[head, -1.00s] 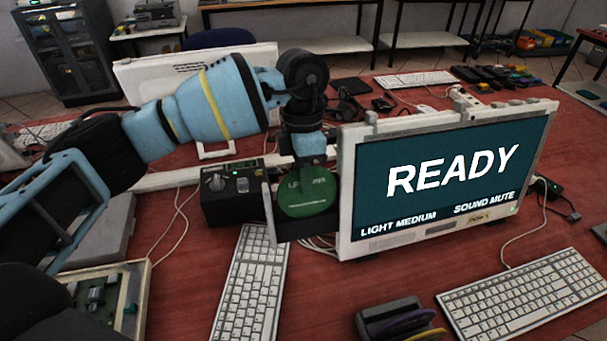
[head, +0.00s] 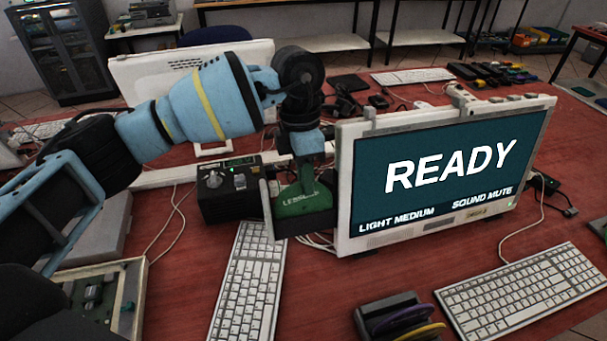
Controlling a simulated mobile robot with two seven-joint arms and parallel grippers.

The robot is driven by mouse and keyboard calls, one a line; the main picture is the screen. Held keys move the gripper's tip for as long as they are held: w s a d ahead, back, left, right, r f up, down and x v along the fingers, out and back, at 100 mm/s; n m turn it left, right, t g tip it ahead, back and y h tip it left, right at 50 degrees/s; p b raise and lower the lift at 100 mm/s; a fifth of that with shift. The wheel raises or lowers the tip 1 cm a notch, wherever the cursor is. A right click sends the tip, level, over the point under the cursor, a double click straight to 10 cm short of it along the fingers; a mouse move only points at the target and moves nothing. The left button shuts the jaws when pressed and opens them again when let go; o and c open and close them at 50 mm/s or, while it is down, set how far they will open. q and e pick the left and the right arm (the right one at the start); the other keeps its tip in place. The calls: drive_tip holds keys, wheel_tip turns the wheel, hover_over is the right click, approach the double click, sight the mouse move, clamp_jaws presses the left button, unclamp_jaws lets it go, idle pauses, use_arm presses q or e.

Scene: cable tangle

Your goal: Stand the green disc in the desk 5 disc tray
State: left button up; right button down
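My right gripper is not in view.
A monitor (head: 345,190) reading READY stands just right of the gripper. A black control box (head: 225,200) is close on the left. White keyboards (head: 248,285) (head: 525,290) flank the tray. Cables cross the red desk (head: 330,290), which has bare room between the left keyboard and the tray.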

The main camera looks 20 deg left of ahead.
use_arm(q)
drive_tip(key=shift+o, duration=0.4)
drive_tip(key=shift+g+y, duration=0.3)
drive_tip(key=shift+g, duration=0.2)
drive_tip(key=x, duration=0.2)
drive_tip(key=s+x, duration=0.1)
drive_tip(key=x, duration=0.1)
drive_tip(key=shift+a, duration=0.2)
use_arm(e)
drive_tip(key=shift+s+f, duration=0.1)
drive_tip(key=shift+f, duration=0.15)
use_arm(q)
wheel_tip(320, 180, up, 12)
drive_tip(key=w+t, duration=0.1)
drive_tip(key=w, duration=0.1)
drive_tip(key=shift+w+a+f, duration=0.2)
drive_tip(key=shift+w+a, duration=0.2)
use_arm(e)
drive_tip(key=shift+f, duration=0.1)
